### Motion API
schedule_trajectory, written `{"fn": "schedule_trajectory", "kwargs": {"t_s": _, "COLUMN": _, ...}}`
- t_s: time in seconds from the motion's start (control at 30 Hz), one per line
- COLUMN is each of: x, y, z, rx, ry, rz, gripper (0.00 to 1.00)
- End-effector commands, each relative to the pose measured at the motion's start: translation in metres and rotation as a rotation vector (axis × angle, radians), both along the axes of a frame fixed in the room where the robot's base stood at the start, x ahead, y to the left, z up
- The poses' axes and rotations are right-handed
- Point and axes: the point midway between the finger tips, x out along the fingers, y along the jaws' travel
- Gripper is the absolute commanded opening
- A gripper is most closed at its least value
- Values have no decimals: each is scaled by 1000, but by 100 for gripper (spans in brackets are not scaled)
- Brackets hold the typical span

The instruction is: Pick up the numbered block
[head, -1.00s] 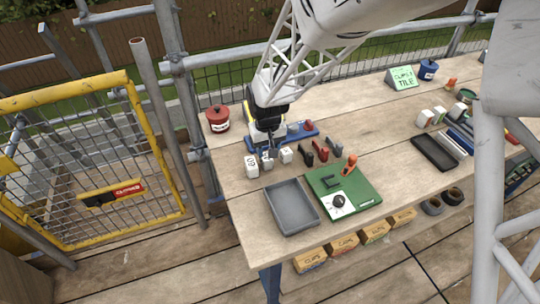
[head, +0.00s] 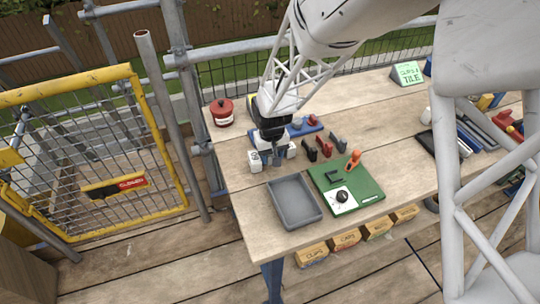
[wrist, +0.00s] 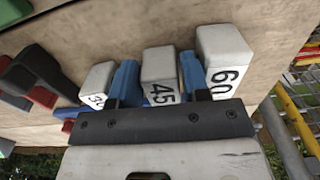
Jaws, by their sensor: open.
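Three white numbered blocks stand in a row on the wooden bench. In the wrist view they are the 60 block (wrist: 222,58), the 45 block (wrist: 160,75) and a smaller block (wrist: 97,82) whose number is partly covered and looks like 30. My gripper (wrist: 158,66) is open, with one blue finger on each side of the 45 block. I cannot tell whether the fingers touch it. In the head view my gripper (head: 277,160) is down at the row, hiding most of the 45 block, between the 60 block (head: 255,161) and the smaller block (head: 291,150).
A grey tray (head: 294,202) and a green board (head: 367,186) lie in front of the row. Black, red and grey clips (head: 324,147) stand to the right. A red pot (head: 221,112) and a blue rack (head: 310,126) are behind. Bare bench lies left of the tray.

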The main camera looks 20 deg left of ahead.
Motion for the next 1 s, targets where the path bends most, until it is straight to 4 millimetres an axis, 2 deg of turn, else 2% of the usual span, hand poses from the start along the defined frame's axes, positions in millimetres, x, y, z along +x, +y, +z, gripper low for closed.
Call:
{"fn": "schedule_trajectory", "kwargs": {"t_s": 0.2, "x": 0, "y": 0, "z": -13, "rx": -1, "ry": 1, "rz": 0, "gripper": 43}}
{"fn": "schedule_trajectory", "kwargs": {"t_s": 0.73, "x": 0, "y": 0, "z": -13, "rx": 0, "ry": 0, "rz": 0, "gripper": 43}}
{"fn": "schedule_trajectory", "kwargs": {"t_s": 0.93, "x": 0, "y": 0, "z": -13, "rx": 0, "ry": 0, "rz": 0, "gripper": 12}}
{"fn": "schedule_trajectory", "kwargs": {"t_s": 1.0, "x": 0, "y": 0, "z": -13, "rx": 0, "ry": 0, "rz": 0, "gripper": 12}}
